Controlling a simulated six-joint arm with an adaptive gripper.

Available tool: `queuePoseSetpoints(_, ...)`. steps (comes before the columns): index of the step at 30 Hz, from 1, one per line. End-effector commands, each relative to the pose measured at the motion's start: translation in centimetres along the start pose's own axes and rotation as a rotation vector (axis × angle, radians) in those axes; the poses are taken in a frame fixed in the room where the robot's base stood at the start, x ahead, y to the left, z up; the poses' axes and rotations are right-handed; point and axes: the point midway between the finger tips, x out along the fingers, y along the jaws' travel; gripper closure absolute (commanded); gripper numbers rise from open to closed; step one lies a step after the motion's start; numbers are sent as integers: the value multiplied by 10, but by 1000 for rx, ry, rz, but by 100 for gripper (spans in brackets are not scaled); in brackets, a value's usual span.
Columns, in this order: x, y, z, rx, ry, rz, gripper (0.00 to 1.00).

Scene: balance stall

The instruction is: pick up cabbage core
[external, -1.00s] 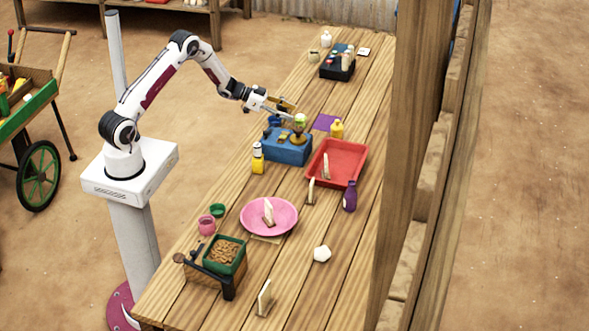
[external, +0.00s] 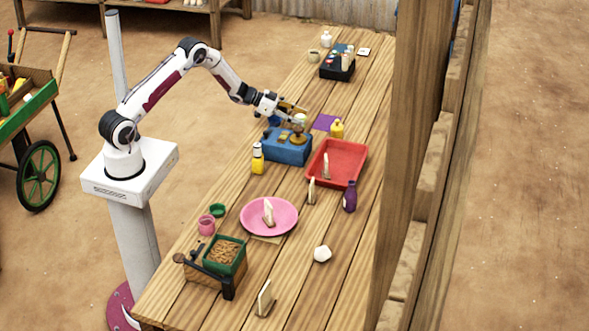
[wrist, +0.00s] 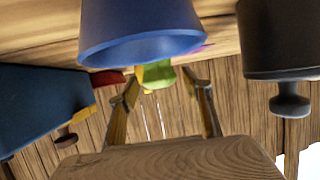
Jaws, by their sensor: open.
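A small yellow-green piece (wrist: 154,75) shows in the wrist view just beyond my fingertips, partly hidden behind a blue cup-like vessel (wrist: 140,30). It may be the cabbage core; I cannot be sure. My gripper (wrist: 160,90) is open, its two fingers apart with nothing clasped between them. In the external view my gripper (external: 290,110) is low over the far side of the blue scale (external: 287,148), close to a small pale item (external: 299,119) above the scale's brass part. Whether they touch is hidden.
A pink plate (external: 285,217) lies nearer. In the wrist view, a dark vessel (wrist: 285,40) is at right and a wooden surface (wrist: 170,160) below.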

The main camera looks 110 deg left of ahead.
Motion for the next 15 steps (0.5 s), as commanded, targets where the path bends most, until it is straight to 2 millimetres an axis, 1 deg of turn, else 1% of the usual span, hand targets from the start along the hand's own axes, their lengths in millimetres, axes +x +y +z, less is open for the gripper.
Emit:
queuePoseSetpoints(4, 6, 0, -1, 0, 1, 0, 51)
queuePoseSetpoints(15, 6, 0, 0, 0, 1, 0, 51)
